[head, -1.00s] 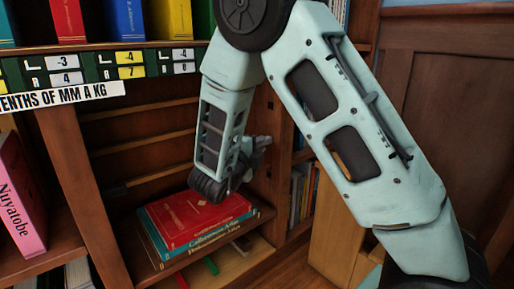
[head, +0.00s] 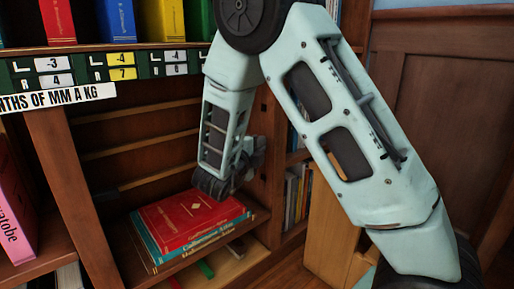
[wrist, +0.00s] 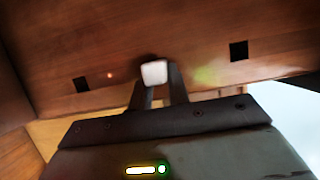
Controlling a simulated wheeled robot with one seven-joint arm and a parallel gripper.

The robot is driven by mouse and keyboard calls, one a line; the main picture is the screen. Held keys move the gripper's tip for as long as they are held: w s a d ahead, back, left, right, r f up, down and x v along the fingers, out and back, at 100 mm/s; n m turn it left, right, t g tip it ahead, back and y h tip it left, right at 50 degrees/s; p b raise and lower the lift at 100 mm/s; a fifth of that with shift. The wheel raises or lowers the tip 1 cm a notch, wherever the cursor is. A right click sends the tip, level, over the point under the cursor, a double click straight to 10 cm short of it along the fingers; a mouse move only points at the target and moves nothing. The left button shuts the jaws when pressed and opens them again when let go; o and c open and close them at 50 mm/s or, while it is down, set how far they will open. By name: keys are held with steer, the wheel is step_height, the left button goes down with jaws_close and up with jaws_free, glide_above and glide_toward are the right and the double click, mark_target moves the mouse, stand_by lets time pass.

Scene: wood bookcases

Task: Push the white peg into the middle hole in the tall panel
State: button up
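The white peg (wrist: 153,72) shows in the wrist view, end-on, between the fingertips of my gripper (wrist: 158,82). The fingers look closed on its two sides. The tall panel (wrist: 200,62) is brown wood and fills the upper wrist view. Dark square holes show in it at left (wrist: 81,84) and right (wrist: 238,50). The peg lies between them, over a dark patch at the middle hole; how deep it sits I cannot tell. In the head view my arm hides most of the gripper, and the peg cannot be made out.
A red book (head: 190,219) lies on a stack on the low shelf below my wrist. Upright books (head: 297,192) stand in the bay to the right. A pink book (head: 15,215) stands at far left. A label strip (head: 85,69) runs along the shelf above.

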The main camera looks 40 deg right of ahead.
steer(key=o, duration=0.5)
steer(key=shift+a, duration=0.1)
steer(key=p+v, duration=0.6)
steer(key=v, duration=1.1)
steer(key=shift+p, duration=0.3)
steer(key=shift+s+a, duration=0.1)
